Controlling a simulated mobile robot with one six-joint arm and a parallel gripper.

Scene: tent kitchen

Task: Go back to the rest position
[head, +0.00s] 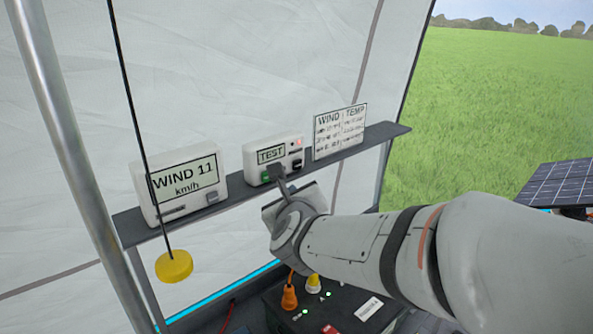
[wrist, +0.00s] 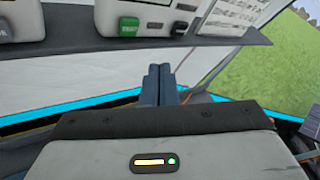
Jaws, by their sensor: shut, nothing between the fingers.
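My gripper (head: 276,172) is at the shelf in the head view, its fingertips overlapping the lower front of a white box whose screen reads TEST (head: 258,154). In the wrist view my gripper (wrist: 159,70) is shut and empty, its two blue-grey fingers side by side. There the fingertips appear below the shelf edge and under the box with the green button (wrist: 129,27). I cannot tell whether they touch anything. My white arm reaches in from the right of the head view.
A dark shelf (head: 228,205) also holds a WIND 11 km/h display (head: 184,183) and a WIND/TEMP card (head: 340,131). A yellow disc (head: 174,266) hangs on a cord at left, near a metal pole (head: 75,160). A black power box (head: 345,308) with plugs is below. A solar panel (head: 562,184) is at right.

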